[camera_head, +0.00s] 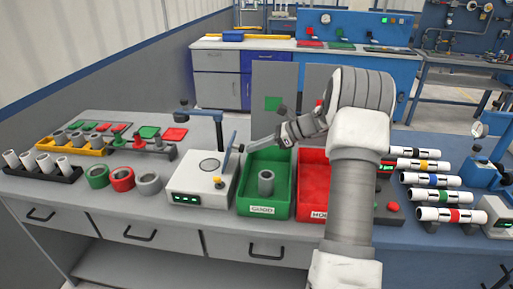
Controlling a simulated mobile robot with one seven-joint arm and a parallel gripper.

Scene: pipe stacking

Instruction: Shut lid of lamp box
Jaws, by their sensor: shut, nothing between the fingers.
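The lamp box appears to be the white box (188,181) on the bench, left of the green bin. It has a round ring on top, a small knob at its front right and a green-lit display on its front. A thin blue-grey panel (228,153), which looks like its lid, stands raised and slightly tilted at the box's right side. My gripper (248,147) is shut and empty, just right of this panel and above the back of the green bin. I cannot tell whether its tip touches the panel.
A green bin (247,206) marked GOOD holds a grey pipe piece (266,183). A red bin (311,180) stands beside it, partly behind my arm.

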